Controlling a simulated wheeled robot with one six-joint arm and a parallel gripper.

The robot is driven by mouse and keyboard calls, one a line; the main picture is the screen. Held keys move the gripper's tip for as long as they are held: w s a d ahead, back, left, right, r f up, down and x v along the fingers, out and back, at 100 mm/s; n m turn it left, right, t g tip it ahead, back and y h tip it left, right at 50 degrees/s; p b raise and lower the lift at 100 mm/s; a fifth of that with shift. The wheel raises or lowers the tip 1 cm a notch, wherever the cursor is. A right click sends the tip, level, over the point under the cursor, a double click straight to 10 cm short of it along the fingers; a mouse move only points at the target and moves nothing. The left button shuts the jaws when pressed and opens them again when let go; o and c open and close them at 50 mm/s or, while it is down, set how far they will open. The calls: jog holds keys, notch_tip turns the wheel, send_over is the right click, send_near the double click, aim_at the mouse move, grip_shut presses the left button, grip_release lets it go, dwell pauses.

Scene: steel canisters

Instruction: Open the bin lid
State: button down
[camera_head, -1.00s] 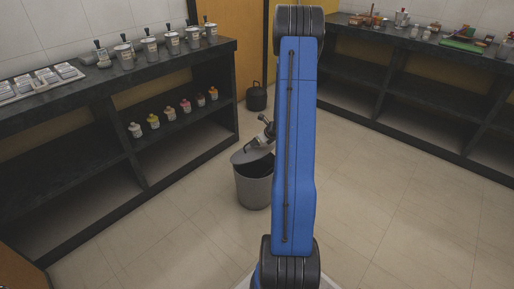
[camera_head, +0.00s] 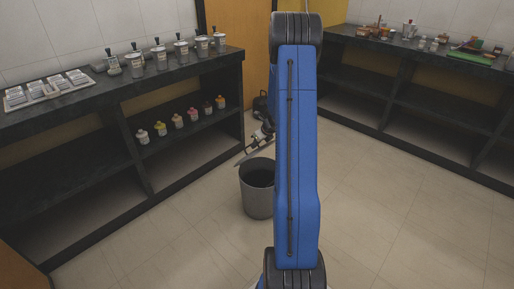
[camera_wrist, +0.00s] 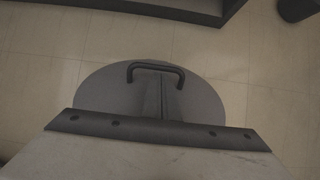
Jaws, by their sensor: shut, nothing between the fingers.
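The grey bin (camera_head: 257,196) stands on the floor in the head view, left of my blue arm, with its dark mouth largely uncovered. The lid (camera_head: 248,153) is tilted up at the bin's far side and shows as a thin sliver. In the wrist view the lid (camera_wrist: 98,92) is a grey disc with a dark U-shaped handle (camera_wrist: 137,67). My gripper (camera_wrist: 164,76) is shut with nothing between its fingers. Its fingertips overlap the handle in that view. In the head view my gripper (camera_head: 254,144) is small and partly hidden by my arm.
A dark shelved counter (camera_head: 130,92) runs along the left and another (camera_head: 430,90) along the right. Open tiled floor lies around the bin, clear to the right of my arm.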

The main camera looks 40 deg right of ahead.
jog(key=shift+w+a+r, duration=0.1)
jog(key=shift+w+r, duration=0.2)
jog(key=shift+w, duration=0.25)
jog(key=shift+w+r, duration=0.25)
jog(key=shift+w, duration=0.3)
jog(key=w+g, duration=0.6)
jog(key=w, duration=0.5)
jog(key=shift+w+a+r, duration=0.15)
jog(key=shift+w+a, duration=0.15)
jog(key=shift+a, duration=0.15)
dwell(0.4)
